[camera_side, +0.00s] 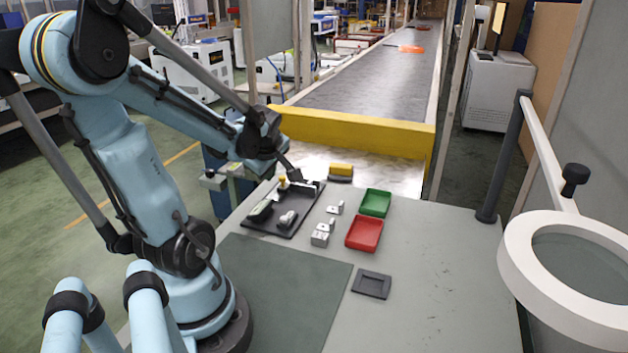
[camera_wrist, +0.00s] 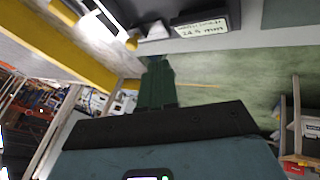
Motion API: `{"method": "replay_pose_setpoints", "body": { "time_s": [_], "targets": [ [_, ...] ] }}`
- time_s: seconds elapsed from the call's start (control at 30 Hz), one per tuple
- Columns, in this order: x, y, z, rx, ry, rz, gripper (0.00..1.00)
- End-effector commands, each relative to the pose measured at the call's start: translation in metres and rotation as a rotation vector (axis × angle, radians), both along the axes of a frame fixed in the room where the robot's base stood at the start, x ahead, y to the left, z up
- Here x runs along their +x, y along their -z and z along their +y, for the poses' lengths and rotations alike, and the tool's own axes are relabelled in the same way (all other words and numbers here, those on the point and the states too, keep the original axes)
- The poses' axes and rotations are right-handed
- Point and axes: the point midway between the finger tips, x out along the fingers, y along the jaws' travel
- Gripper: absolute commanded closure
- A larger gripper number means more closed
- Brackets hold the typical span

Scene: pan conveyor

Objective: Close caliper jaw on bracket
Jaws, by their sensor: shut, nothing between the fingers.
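My gripper (camera_side: 297,176) is shut and empty at the back of the black tray (camera_side: 270,222), with its tip close to a pale metal piece with a yellow knob (camera_side: 283,184). In the wrist view the dark green fingers of my gripper (camera_wrist: 156,66) are together. Just beyond them are a small yellow knob (camera_wrist: 131,44), a pale metal block (camera_wrist: 153,32) and a dark-framed display with text (camera_wrist: 200,25). These look like parts of the caliper, but its jaws and the bracket cannot be told apart. Contact cannot be told.
Two rounded grey tools (camera_side: 262,210) lie in the tray. Small metal blocks (camera_side: 320,235), a red bin (camera_side: 364,234), a green bin (camera_side: 375,203) and a dark square holder (camera_side: 371,284) stand to the right. A yellow-topped block (camera_side: 341,170) is behind. The front right table is clear.

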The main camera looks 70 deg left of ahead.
Motion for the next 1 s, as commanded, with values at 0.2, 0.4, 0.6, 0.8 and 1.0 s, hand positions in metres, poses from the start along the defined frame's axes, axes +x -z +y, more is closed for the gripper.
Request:
{"method": "replay_pose_setpoints", "body": {
  "time_s": [0.2, 0.4, 0.6, 0.8, 1.0],
  "targets": [
    [-0.003, -0.018, -0.012, 0.001, 0.002, 0.000, 1.00],
    [-0.005, -0.030, -0.020, 0.001, 0.001, 0.000, 1.00],
    [-0.003, -0.035, -0.024, -0.005, -0.020, 0.003, 1.00],
    [0.017, -0.035, -0.034, -0.017, -0.177, 0.008, 1.00],
    [0.027, -0.035, -0.039, 0.000, -0.300, 0.003, 1.00]
  ]
}}
